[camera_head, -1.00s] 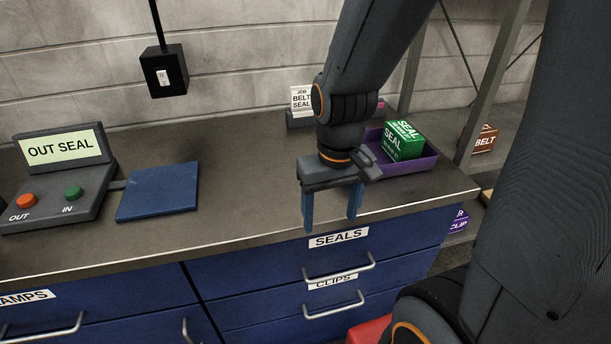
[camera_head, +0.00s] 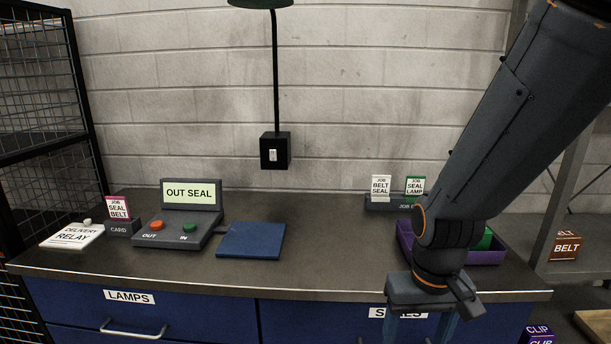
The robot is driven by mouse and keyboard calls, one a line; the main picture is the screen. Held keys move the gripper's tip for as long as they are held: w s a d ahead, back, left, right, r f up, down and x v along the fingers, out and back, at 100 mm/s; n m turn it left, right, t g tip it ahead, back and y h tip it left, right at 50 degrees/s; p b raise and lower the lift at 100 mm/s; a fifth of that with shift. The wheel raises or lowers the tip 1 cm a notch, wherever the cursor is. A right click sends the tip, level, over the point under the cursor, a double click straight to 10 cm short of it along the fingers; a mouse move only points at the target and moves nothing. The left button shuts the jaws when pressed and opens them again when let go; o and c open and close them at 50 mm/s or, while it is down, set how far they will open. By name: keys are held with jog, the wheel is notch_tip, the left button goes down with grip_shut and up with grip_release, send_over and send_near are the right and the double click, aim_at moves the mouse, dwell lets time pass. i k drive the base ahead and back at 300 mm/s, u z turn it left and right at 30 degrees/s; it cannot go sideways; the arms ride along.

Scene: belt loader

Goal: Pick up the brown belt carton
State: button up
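The brown belt carton (camera_head: 565,247) sits on a shelf of the rack at the far right, with its white BELT label facing the camera. My gripper (camera_head: 418,330) hangs in front of the counter's front edge, well to the left of the carton. Its two blue fingers point down and stand apart, with nothing seen between them. The fingertips run off the bottom of the picture.
A purple tray (camera_head: 488,257) with a green carton (camera_head: 484,240) stands on the counter (camera_head: 330,268), partly hidden by my arm. A rack post (camera_head: 562,200) rises between counter and carton. Purple CLIP cartons (camera_head: 538,332) sit lower right. A blue pad (camera_head: 250,240) lies mid-counter.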

aim_at(567, 246)
jog(key=z, duration=1.35)
jog(key=k, duration=0.4)
jog(key=z, duration=1.75)
jog(key=i, duration=1.25)
jog(key=u, duration=0.5)
jog(key=i, duration=0.85)
jog(key=u, duration=1.2)
jog(key=i, duration=0.35)
jog(key=u, duration=0.25)
